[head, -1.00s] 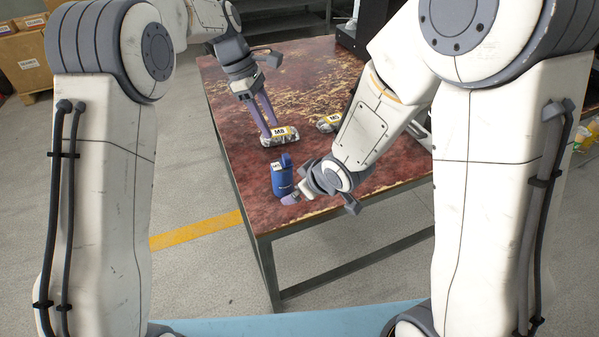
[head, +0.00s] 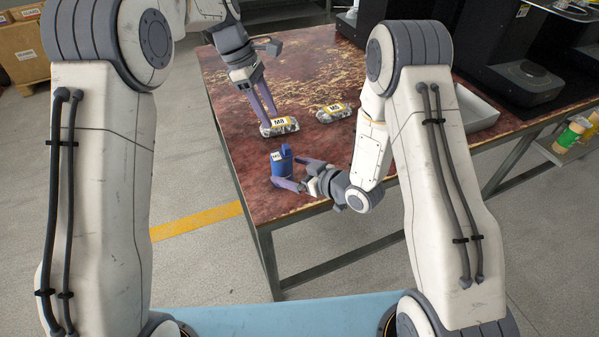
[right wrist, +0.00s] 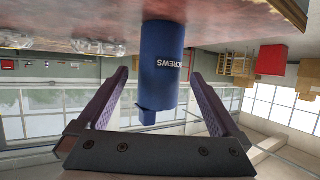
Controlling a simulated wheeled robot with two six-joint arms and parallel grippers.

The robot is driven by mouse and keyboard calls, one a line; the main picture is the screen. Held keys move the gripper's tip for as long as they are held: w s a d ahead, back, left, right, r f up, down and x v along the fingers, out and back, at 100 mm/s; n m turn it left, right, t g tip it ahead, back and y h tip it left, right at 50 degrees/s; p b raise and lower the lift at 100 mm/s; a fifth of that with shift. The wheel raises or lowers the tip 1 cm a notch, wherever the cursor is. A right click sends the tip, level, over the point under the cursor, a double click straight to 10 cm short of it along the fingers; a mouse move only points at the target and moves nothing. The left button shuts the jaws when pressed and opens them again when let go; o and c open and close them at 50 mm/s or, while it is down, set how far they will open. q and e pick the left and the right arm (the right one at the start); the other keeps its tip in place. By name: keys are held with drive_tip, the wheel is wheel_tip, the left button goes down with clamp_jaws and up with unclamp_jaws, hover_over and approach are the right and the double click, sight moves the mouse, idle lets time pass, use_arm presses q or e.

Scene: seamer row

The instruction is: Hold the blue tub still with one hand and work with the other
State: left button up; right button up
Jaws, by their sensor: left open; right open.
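The blue tub (head: 282,160) stands upright on the reddish, worn table (head: 225,95) near its front left corner. In the right wrist view the tub (right wrist: 162,60) appears upside down with a "SCREWS" label. My right gripper (head: 287,172) is open at the tub from the right, one finger in front of it, the other behind. In the right wrist view the tub lies between its fingers, with visible gaps on both sides. My left gripper (head: 266,102) is open and points down at the clear M8 bag (head: 285,129); I cannot tell whether it touches the bag.
A second labelled clear bag (head: 334,113) lies right of the M8 bag. A grey tray (head: 478,108) and dark machines (head: 527,85) stand further right. Coloured containers (head: 570,136) sit beyond the table at the right. The table's front edge is close to the tub.

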drive_tip(key=x, duration=0.6)
drive_tip(key=shift+w+a+f, duration=0.2)
drive_tip(key=shift+w+a, duration=0.05)
